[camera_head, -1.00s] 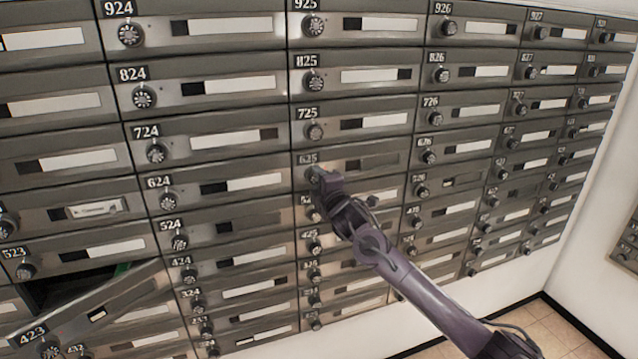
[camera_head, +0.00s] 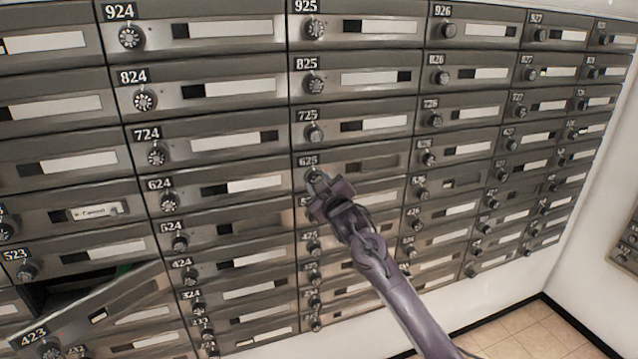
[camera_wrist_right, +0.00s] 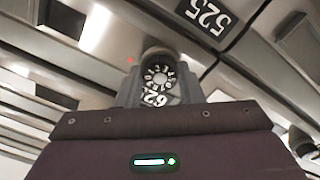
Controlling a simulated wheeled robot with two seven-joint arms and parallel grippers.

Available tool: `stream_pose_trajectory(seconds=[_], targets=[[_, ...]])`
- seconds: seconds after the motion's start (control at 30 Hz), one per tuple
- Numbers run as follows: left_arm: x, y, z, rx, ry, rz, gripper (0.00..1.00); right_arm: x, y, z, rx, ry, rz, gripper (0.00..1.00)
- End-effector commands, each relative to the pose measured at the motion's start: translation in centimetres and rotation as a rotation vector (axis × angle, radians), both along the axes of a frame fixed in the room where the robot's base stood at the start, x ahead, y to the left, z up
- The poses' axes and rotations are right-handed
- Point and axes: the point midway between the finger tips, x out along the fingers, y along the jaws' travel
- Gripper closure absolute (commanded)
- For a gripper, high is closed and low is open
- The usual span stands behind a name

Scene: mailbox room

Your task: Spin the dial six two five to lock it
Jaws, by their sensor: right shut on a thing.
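Mailbox 625 (camera_head: 375,164) is in the middle of the wall in the head view, and its door looks flush with the doors around it. Its dial (camera_head: 314,173) sits at the door's left end, under the number label (camera_head: 309,161). My right gripper (camera_head: 319,183) is shut on the dial, with a finger on either side of it. My left gripper is not in view.
Other mailboxes with similar dials surround it, including 725 (camera_head: 375,125) above and 525, partly hidden by my gripper. At lower left the door of mailbox 423 (camera_head: 90,318) hangs open. Tiled floor (camera_head: 530,335) shows at lower right.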

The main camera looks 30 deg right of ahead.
Motion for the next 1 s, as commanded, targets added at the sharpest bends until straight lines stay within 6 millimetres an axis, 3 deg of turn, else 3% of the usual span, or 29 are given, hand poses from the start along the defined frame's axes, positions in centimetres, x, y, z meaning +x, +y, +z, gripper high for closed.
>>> stream_pose_trajectory(seconds=[0.5, 1.0], targets=[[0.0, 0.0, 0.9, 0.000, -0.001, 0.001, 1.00, 0.0, 0.1, -0.2, 0.447, -0.104, -0.001, 0.89], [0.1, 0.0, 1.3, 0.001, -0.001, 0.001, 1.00, 0.0, 0.2, -0.2, 0.643, -0.151, 0.000, 0.89]])
